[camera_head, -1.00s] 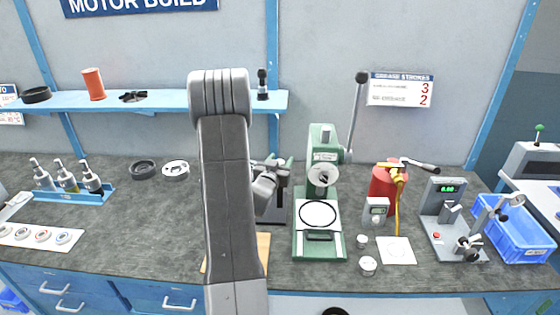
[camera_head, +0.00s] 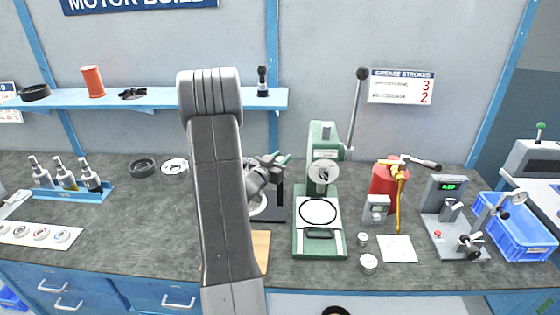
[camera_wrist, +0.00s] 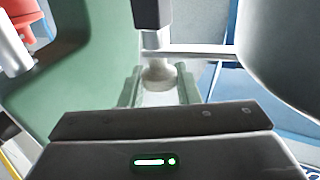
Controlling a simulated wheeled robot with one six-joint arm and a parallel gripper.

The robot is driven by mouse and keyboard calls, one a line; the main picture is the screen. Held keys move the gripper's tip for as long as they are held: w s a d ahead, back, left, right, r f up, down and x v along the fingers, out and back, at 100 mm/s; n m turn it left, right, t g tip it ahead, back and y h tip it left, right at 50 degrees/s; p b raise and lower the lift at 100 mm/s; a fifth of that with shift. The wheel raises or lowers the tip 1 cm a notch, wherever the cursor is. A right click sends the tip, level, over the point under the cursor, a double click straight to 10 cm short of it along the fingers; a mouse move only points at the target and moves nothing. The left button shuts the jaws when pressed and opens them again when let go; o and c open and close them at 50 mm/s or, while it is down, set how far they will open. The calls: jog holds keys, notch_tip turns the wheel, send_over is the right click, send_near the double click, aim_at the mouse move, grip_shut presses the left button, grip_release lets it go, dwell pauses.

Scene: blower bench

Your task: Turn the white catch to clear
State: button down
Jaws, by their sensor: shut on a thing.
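My gripper (camera_head: 281,160) is at the small dark stand (camera_head: 277,203), just left of the green press. In the wrist view its two greenish fingers (camera_wrist: 158,88) stand on either side of a pale rounded piece (camera_wrist: 158,74), which looks like the white catch, and are shut on it. This piece sits below a dark upright post (camera_wrist: 150,20). In the head view the catch cannot be made out, and my arm hides part of the stand. The angle of the catch cannot be read clearly.
The green press (camera_head: 320,225) with its tall lever stands close on the right. Beyond it are a red canister (camera_head: 384,181), a grey gauge stand (camera_head: 447,208) and a blue crate (camera_head: 490,207). A wooden board (camera_head: 261,247) lies in front.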

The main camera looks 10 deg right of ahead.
jog(key=shift+m+g+h, duration=0.8)
jog(key=shift+m+g, duration=0.2)
jog(key=c, duration=1.1)
grip_release()
jog(key=shift+a, duration=0.1)
jog(key=b+v, duration=0.3)
jog(key=v, duration=1)
jog(key=shift+s+a, duration=0.2)
jog(key=shift+a, duration=0.1)
